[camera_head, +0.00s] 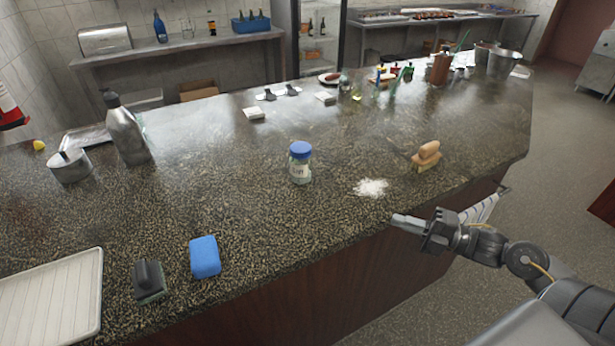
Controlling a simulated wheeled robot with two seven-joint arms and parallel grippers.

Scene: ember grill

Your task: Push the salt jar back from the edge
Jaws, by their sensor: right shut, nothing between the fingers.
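The salt jar (300,164) is a clear jar with a blue lid and a label, standing upright on the dark speckled counter (240,205). It stands some way in from the counter's front edge, left of a small pile of white grains (370,187). My right gripper (399,219) is shut and empty. In the picture it is at the counter's front edge, below the white pile and right of the jar, clear of the jar. My left gripper does not show.
A blue sponge (205,257), a dark block-like object (149,280) and a white tray (45,300) lie at the front left. A metal bottle (127,130) and pot (70,166) stand at the left. A tan-handled brush (427,155) lies right of the grains. The counter around the jar is clear.

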